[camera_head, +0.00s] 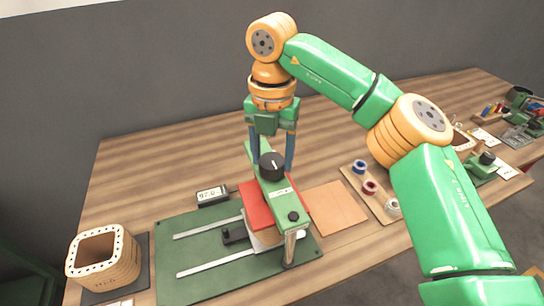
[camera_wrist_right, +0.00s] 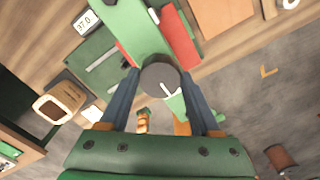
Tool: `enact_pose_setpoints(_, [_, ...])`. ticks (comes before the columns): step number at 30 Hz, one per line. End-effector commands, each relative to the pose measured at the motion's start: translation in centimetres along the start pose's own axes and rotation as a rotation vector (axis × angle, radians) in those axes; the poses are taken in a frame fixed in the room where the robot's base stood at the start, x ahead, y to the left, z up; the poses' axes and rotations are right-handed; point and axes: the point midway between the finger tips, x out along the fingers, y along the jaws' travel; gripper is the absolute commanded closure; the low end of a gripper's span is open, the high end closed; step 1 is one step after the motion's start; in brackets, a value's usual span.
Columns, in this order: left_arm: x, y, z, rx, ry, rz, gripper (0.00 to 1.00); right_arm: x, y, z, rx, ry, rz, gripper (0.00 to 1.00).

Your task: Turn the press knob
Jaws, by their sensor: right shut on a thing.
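The press is a green beam (camera_head: 285,200) across a dark green base plate (camera_head: 205,272), with a round black knob (camera_head: 272,167) on top. A smaller black knob (camera_head: 293,216) sits at the beam's near end. My right gripper (camera_head: 271,158) comes down from above, one blue-grey finger on each side of the round knob, shut on it. In the right wrist view the knob (camera_wrist_right: 160,77) lies between the fingertips, with a white mark line on its top. A red block (camera_head: 255,205) is under the beam. My left gripper is not in view.
A wooden coil form (camera_head: 128,262) stands at the left. A small display (camera_head: 212,195) is behind the base plate. A tan sheet (camera_head: 335,206) and a tray with several spools (camera_head: 370,187) lie at the right. Bare table shows behind the press.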

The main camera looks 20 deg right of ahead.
Motion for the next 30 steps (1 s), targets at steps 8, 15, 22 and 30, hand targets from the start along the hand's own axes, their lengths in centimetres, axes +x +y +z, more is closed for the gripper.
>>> enact_pose_setpoints(8, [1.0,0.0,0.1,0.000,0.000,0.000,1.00,0.0,0.0,0.0,0.259,-0.002,0.004,0.92])
enact_pose_setpoints(15, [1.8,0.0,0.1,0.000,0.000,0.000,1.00,0.1,0.0,0.0,0.487,-0.001,0.004,0.92])
enact_pose_setpoints(22, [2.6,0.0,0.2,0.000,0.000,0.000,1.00,0.1,0.0,0.0,0.705,-0.001,0.005,0.92])
enact_pose_setpoints(30, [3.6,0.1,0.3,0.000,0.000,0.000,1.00,0.1,-0.1,0.0,0.962,-0.001,0.004,0.92])
